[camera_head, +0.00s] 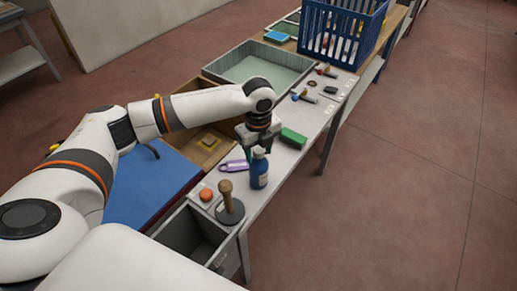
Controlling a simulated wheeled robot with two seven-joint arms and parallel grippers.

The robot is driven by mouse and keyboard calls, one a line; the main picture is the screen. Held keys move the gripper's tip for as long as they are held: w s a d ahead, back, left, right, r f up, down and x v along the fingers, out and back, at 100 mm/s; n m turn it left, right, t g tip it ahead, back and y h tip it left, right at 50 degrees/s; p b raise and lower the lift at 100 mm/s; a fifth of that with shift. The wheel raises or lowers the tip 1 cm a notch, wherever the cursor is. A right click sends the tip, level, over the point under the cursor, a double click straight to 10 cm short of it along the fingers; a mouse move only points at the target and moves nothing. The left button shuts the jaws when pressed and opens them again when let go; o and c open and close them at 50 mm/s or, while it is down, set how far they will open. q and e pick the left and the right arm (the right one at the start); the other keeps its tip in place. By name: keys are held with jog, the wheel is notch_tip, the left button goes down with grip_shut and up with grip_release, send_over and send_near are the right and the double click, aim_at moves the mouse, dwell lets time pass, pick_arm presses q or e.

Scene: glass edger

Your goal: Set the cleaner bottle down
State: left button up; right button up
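The cleaner bottle (259,171) is blue with a pale label and a grey cap. It is upright at the near part of the light grey bench top (243,193). I cannot tell whether its base touches the bench. My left gripper (260,147) points down at the top of the bottle, its fingers close to the cap. The cap partly hides the fingers, so I cannot tell whether they grip it. My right gripper is not in view.
A wooden-handled plunger-like tool (229,205), an orange round item (206,194) and a purple tool (233,166) lie near the bottle. A green block (293,138) sits beyond it. A grey bin (191,238) is at the near end. A blue crate (342,30) stands far back.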

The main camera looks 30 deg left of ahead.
pick_arm(q)
notch_tip(320, 180, up, 12)
jog(key=b, duration=0.2)
jog(key=shift+r, duration=0.2)
jog(key=shift+d+f, duration=0.1)
dwell(0.7)
